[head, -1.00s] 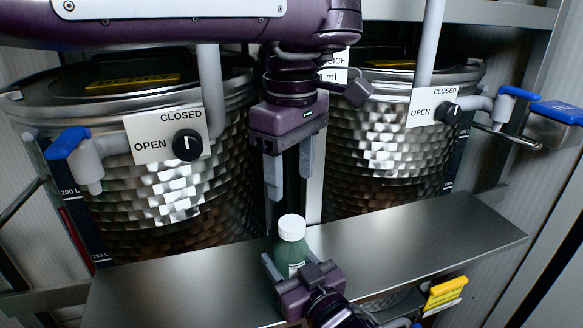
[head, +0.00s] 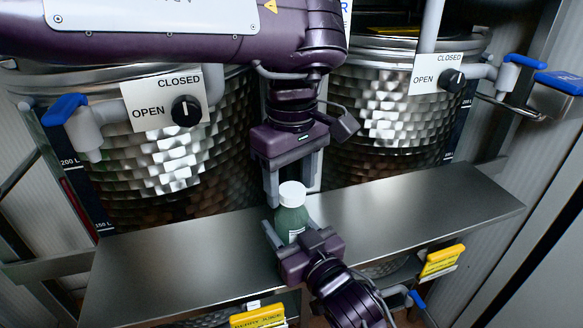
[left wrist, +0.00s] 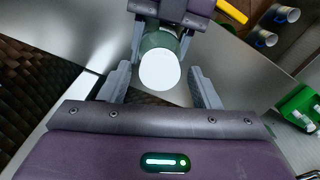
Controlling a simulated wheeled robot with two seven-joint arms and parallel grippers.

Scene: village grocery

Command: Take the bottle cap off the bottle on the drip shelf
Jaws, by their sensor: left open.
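The bottle (head: 290,222) is green with a white cap (head: 292,193) and stands upright at the drip shelf (head: 420,205). My right gripper (head: 293,232) comes from the front, with its fingers on both sides of the bottle's body, and looks shut on it. My left gripper (head: 291,182) points down from above, open, with its fingertips at about the cap's height. In the left wrist view the white cap (left wrist: 160,70) lies between and beyond the open left fingers (left wrist: 160,86), with a gap on each side. The bottle's base is hidden by the right gripper.
Two dimpled steel tanks (head: 170,170) (head: 390,125) stand behind the shelf, with OPEN/CLOSED knobs (head: 186,111) and blue-handled taps (head: 65,108). Yellow labels (head: 441,261) hang below the shelf's front. The shelf is bare on both sides of the bottle.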

